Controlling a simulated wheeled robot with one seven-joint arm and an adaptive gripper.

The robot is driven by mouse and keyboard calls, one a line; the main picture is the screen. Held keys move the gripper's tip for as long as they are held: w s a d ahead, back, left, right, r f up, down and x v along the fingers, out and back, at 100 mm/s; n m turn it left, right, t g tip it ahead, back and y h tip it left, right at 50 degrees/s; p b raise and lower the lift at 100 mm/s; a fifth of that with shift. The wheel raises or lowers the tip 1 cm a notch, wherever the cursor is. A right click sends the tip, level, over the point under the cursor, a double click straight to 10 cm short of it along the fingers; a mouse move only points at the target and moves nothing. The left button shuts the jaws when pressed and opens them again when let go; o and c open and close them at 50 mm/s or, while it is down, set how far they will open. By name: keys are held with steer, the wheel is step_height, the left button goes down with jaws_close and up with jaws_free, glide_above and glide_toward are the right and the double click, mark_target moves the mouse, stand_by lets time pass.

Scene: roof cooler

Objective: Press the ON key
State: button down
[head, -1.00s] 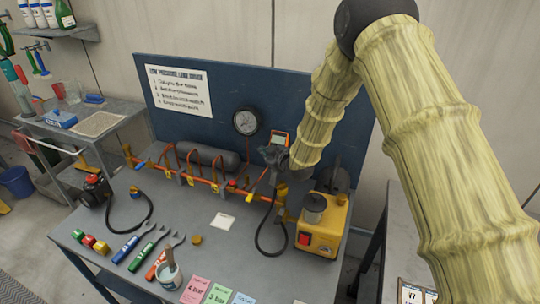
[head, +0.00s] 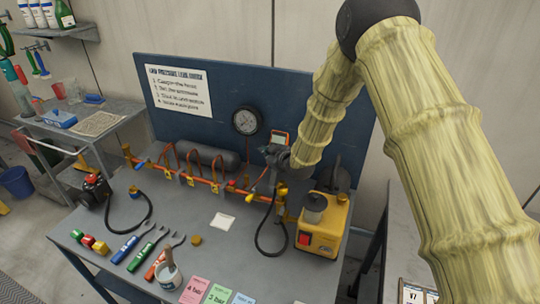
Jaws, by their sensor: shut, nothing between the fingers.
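My gripper (head: 273,158) is the dark grey shape at the end of my sleeved arm, shut and empty, above the back middle of the bench. An orange handheld device with a grey screen (head: 281,137) shows right behind and above it, partly hidden by the gripper. I cannot tell whether they touch. No key marked ON can be read at this size; the device's lower face is hidden. A yellow pump unit (head: 323,226) with a red switch (head: 304,239) on its front stands on the bench to the right, below my forearm.
An orange pipe manifold (head: 203,182) with several loops runs along the bench, with a round gauge (head: 246,121) on the blue back panel (head: 300,95). The bench around the white pad (head: 223,220) is mostly clear.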

steer(key=shift+w+d+f, duration=0.1)
steer(key=shift+w, duration=0.1)
stand_by(0.3)
steer(key=shift+s, duration=0.15)
steer(key=shift+s+a+r, duration=0.25)
steer(key=shift+s+r, duration=0.1)
steer(key=shift+s, duration=0.05)
steer(key=shift+s+a+r+p, duration=0.15)
steer(key=shift+s+a+r, duration=0.2)
steer(key=shift+s, duration=0.35)
steer(key=shift+s+a+r+p, duration=0.2)
steer(key=shift+s+r, duration=0.2)
steer(key=shift+s, duration=0.25)
steer(key=shift+s+a+r+p, duration=0.1)
steer(key=shift+s+a+r, duration=0.25)
steer(key=shift+s, duration=0.35)
steer(key=shift+r, duration=0.1)
